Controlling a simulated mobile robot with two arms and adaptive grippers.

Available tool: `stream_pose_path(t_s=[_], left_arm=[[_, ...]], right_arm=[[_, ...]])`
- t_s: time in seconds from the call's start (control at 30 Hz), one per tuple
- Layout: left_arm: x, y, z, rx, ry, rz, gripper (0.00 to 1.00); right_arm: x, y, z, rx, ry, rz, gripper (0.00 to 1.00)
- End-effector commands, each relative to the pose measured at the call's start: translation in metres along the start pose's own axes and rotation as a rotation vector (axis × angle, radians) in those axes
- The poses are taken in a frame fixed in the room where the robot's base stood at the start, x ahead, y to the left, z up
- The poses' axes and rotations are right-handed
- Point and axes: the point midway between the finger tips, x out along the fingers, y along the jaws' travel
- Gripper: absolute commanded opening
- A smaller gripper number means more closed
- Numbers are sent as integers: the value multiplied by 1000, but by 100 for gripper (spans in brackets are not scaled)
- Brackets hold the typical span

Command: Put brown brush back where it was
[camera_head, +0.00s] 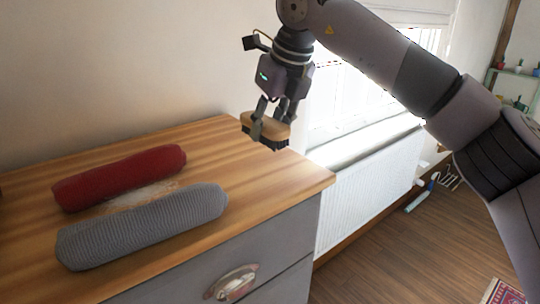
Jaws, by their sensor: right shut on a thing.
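The brown brush (277,130) has a light wooden back and dark bristles facing down. My right gripper (268,124) is shut on it and holds it by the far right part of the wooden dresser top (285,178). The brush appears to be above the surface, but I cannot tell the exact gap. My left gripper is not in view.
A red bolster (120,177) and a grey bolster (142,224) lie on the dresser's left part. Between them is a pale patch (140,195). The dresser top right of them is clear. A white radiator (365,195) stands under the window beyond the dresser.

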Motion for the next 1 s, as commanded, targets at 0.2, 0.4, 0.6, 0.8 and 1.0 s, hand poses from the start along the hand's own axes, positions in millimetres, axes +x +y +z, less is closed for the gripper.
stream_pose_path(t_s=[0.2, 0.4, 0.6, 0.8, 1.0], left_arm=[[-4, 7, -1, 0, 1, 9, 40], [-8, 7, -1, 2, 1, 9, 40], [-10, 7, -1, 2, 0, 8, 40], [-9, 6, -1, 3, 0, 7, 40], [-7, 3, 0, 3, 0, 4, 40]], right_arm=[[22, 0, -9, -1, -2, 1, 15], [41, 0, -17, 0, 2, 2, 15], [58, 1, -24, -1, -2, 1, 15], [59, 1, -24, -1, -2, 1, 15], [62, 1, -26, -1, -1, 1, 42]])
